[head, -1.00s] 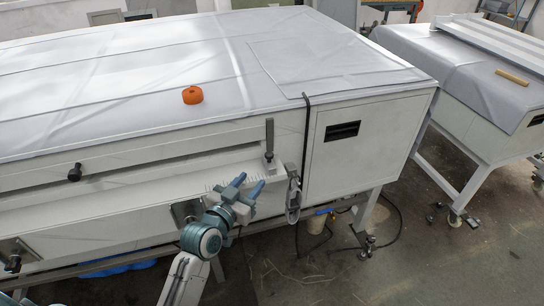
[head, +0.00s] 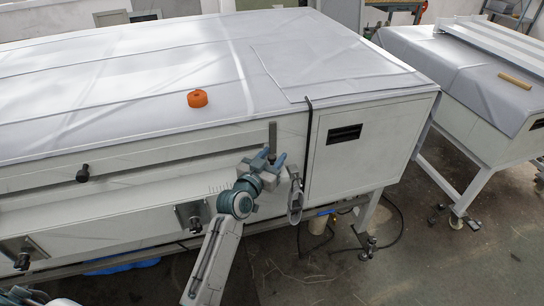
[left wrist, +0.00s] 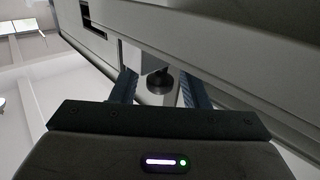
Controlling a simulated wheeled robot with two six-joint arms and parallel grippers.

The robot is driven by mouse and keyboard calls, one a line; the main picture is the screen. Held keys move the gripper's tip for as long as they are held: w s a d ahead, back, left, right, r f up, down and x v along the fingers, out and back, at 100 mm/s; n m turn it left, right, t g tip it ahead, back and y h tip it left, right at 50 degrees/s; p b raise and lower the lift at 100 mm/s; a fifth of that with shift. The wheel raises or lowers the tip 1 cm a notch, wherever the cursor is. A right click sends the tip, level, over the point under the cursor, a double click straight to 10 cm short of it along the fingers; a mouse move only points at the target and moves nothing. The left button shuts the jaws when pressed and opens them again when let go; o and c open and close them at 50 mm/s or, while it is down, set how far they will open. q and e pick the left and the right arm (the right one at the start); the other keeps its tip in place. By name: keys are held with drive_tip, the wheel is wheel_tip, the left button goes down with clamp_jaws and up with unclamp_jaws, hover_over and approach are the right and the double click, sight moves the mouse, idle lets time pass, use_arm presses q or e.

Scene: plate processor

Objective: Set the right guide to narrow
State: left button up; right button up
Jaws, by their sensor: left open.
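The right guide (head: 272,132) shows as a dark upright bar on the front rail of the long machine. Its lower part is hidden behind my left gripper (head: 271,161). The left gripper is open, with its blue fingers at the foot of the bar. In the left wrist view, a dark round knob (left wrist: 160,79) on a light metal block shows in the gap between the open fingers (left wrist: 157,90). The knob lies ahead of the fingers; whether either finger touches it I cannot tell. My right gripper is not in view.
Another black knob (head: 83,173) sits on the front rail at the left. Plates with knobs (head: 192,216) are on the lower panel. A grey handle-like part (head: 295,200) hangs right of the gripper. An orange roll (head: 197,98) lies on the covered top.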

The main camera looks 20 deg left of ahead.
use_arm(q)
drive_tip(key=shift+c, duration=0.2)
